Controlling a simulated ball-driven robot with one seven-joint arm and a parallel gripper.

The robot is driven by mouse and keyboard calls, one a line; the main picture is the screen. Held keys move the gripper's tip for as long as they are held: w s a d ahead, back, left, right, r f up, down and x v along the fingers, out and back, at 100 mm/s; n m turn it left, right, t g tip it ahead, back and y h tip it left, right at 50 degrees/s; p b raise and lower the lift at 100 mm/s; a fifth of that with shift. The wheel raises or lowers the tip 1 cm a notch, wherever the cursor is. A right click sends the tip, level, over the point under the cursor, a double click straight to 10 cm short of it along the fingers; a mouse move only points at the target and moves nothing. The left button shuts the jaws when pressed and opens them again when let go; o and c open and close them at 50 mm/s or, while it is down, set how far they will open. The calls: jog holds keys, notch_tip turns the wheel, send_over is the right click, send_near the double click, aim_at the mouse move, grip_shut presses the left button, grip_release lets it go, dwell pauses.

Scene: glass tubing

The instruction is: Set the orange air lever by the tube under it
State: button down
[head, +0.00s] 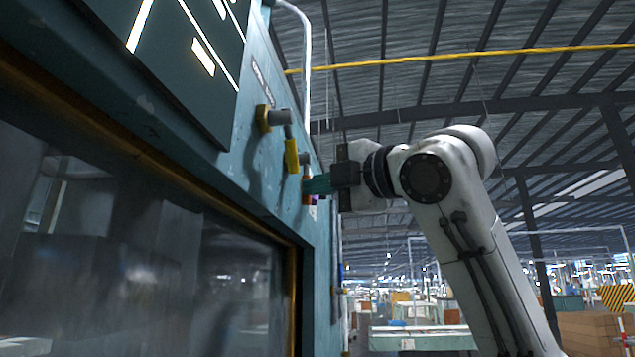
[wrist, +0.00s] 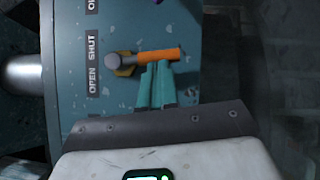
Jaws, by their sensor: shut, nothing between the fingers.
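The orange lever (wrist: 160,55) shows in the wrist view, running right from a grey round pivot (wrist: 112,61) on a brass base. In the head view the orange lever (head: 307,187) hangs low on the panel's edge, mostly hidden by my fingers. My gripper (wrist: 155,66) is shut and empty. Its teal fingertips lie against or just short of the lever's lower edge in the wrist view; I cannot tell whether they touch. In the head view my gripper (head: 308,186) reaches left to the panel. I cannot make out the tube under the lever.
A yellow lever (head: 291,156) hangs just above on the same teal panel (head: 282,85). OPEN (wrist: 93,81) and SHUT (wrist: 91,48) labels sit left of the orange lever's pivot. A grey metal cylinder (wrist: 20,72) stands out at left. Open hall lies to the right.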

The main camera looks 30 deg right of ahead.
jog(key=w+n+y, duration=0.1)
jog(key=n, duration=0.1)
jog(key=w+d+n+t+y, duration=0.1)
jog(key=n, duration=0.1)
jog(key=w+d+n+y+p, duration=0.1)
jog(key=n, duration=0.1)
jog(key=shift+w+d+f+n+t, duration=0.1)
jog(key=shift+f+n+t, duration=0.05)
jog(key=shift+n+t, duration=0.2)
jog(key=shift+w, duration=0.1)
dwell(0.4)
jog(key=shift+f, duration=0.1)
